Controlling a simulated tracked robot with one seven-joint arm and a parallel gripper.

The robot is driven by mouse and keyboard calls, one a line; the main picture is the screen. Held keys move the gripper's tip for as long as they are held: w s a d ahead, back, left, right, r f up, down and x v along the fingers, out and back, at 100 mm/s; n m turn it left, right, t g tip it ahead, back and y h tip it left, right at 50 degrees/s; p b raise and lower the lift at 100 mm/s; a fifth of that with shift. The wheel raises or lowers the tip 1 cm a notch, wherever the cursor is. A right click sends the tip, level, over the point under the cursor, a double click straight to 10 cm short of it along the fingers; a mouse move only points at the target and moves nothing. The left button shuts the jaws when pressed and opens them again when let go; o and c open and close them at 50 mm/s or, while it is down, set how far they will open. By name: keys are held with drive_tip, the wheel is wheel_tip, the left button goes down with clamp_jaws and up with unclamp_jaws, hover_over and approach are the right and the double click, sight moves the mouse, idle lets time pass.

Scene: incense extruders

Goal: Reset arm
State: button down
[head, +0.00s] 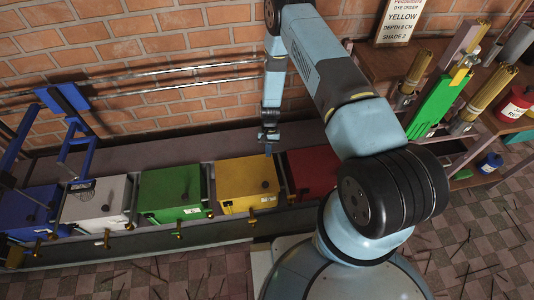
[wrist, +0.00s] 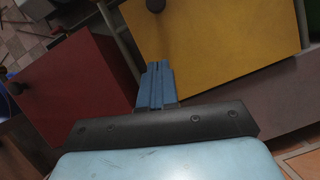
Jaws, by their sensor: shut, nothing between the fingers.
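My gripper (head: 268,149) hangs down at the end of my light blue arm, above the gap between the yellow box and the red box in the head view. Its blue fingers (wrist: 157,85) are together with nothing between them in the wrist view. The yellow box (head: 247,184) shows at the upper right of the wrist view (wrist: 210,40). The red box (head: 313,172) is partly hidden behind my arm in the head view and fills the left of the wrist view (wrist: 75,85).
Green (head: 171,192), white (head: 96,200) and blue (head: 30,212) boxes continue the row to the left. Two metal rails (head: 190,70) run along the brick wall. A shelf at the right holds a sign (head: 402,20), stick bundles (head: 492,86), a green holder (head: 437,102) and a red jar (head: 515,104).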

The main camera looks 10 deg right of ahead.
drive_tip(key=shift+r, duration=0.15)
drive_tip(key=w+d+r+t, duration=0.1)
drive_tip(key=w+r, duration=0.3)
drive_tip(key=r, duration=0.8)
drive_tip(key=w+d+r+t, duration=0.1)
drive_tip(key=w+r, duration=0.3)
drive_tip(key=r, duration=0.7)
drive_tip(key=s+d+r+n+t, duration=0.1)
drive_tip(key=d+r, duration=0.1)
drive_tip(key=r, duration=0.9)
drive_tip(key=s+d+r+n+t, duration=0.1)
drive_tip(key=r, duration=1.1)
drive_tip(key=s+d+r+t, duration=0.2)
drive_tip(key=s+d+r, duration=0.1)
drive_tip(key=s+r, duration=0.55)
drive_tip(key=s+d+r+t, duration=0.15)
drive_tip(key=s+r, duration=0.35)
drive_tip(key=r, duration=0.7)
drive_tip(key=s+d+r+t, duration=0.1)
drive_tip(key=s+d+r, duration=0.1)
drive_tip(key=s, duration=0.7)
drive_tip(key=s+d+r+t+h, duration=0.1)
drive_tip(key=s+r, duration=0.3)
drive_tip(key=s, duration=0.5)
drive_tip(key=shift+s+d+r+n, duration=0.2)
drive_tip(key=shift+s+d+n, duration=0.1)
drive_tip(key=shift+s+d, duration=0.15)
